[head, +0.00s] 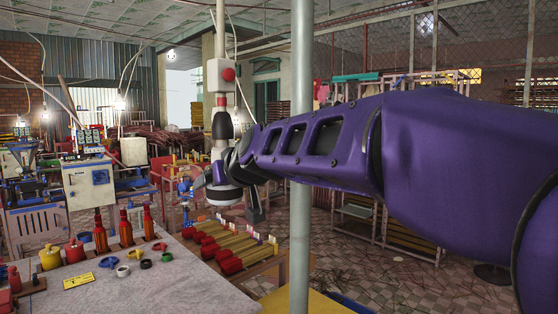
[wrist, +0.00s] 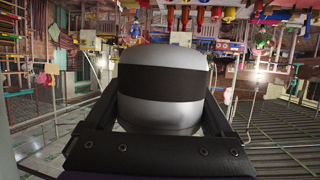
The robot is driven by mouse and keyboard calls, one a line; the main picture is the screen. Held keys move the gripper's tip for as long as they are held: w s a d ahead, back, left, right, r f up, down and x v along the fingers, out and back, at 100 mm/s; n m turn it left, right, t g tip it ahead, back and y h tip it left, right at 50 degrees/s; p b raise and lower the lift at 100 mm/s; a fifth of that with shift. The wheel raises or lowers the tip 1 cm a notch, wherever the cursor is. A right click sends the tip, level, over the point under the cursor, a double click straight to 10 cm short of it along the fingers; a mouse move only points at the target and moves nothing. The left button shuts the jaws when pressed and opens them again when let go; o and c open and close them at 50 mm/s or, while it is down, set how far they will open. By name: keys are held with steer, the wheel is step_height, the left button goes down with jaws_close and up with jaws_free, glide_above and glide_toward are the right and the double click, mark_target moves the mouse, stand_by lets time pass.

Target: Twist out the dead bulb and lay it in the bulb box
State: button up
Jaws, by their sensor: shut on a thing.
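In the wrist view, a light-grey rounded cylinder with a broad black band (wrist: 163,75) fills the space between the two dark fingers of my gripper (wrist: 162,92). The gripper is shut on it; I take it to be the bulb. I cannot pick out the bulb box.
A grey worktable (head: 150,283) at lower left carries red bottles (head: 125,228), coloured rings and a yellow sign (head: 78,281). A rack of red-ended yellow tubes (head: 235,248) stands beside it.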

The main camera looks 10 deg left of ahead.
steer(key=shift+w+d+m+t+h+p, duration=0.15)
steer(key=shift+m+t+h+p, duration=0.15)
steer(key=shift+p, duration=1.2)
steer(key=o, duration=0.9)
steer(key=shift+s+d+r, duration=0.1)
steer(key=shift+s+r, duration=0.05)
steer(key=shift+s, duration=0.05)
